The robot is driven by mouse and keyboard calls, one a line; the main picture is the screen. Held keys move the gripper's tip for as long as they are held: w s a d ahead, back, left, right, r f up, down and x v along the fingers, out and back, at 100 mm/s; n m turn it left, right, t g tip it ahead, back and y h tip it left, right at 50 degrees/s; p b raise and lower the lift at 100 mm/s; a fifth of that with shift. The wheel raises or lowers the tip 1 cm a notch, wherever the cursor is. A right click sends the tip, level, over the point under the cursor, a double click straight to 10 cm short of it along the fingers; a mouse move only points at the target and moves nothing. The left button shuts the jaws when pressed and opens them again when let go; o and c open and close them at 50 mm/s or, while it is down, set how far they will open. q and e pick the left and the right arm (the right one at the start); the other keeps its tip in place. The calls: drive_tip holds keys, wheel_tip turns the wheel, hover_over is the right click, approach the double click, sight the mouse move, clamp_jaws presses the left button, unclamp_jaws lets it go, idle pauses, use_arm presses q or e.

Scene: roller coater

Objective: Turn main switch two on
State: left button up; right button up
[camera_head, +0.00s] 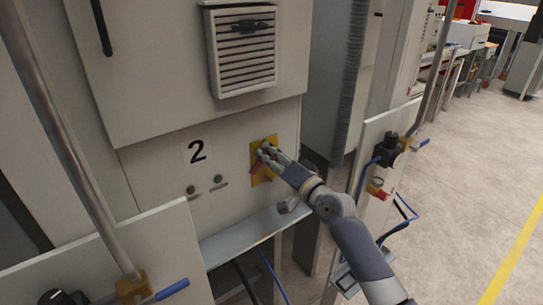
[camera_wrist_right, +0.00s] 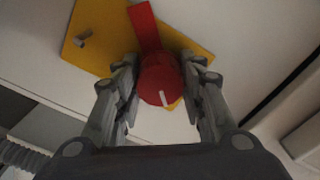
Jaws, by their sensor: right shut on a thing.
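Main switch two is a red rotary knob with a bar handle (camera_wrist_right: 161,82) on a yellow plate (camera_wrist_right: 98,28). A white mark shows on the knob's face. In the head view the yellow plate (camera_head: 256,153) is on the grey cabinet panel, right of a label "2" (camera_head: 197,152). My right gripper (camera_head: 268,153) is at the plate. In the wrist view its fingers (camera_wrist_right: 161,64) are on both sides of the red knob, shut on it. My left gripper is not in view.
A vented box (camera_head: 242,50) is above the panel. Two small buttons (camera_head: 218,179) are left of the switch. A ledge (camera_head: 240,235) is below. A post panel with a red-and-yellow button (camera_head: 377,190) and blue cables stands right. Open floor lies further right.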

drive_tip(key=m+p, duration=0.1)
drive_tip(key=m, duration=0.3)
drive_tip(key=shift+m, duration=0.4)
drive_tip(key=shift+f+m+p, duration=0.15)
drive_tip(key=shift+m+p, duration=1)
drive_tip(key=shift+m, duration=1.25)
drive_tip(key=o, duration=1)
drive_tip(key=shift+o, duration=0.2)
drive_tip(key=shift+s+d, duration=0.1)
drive_tip(key=v, duration=1.2)
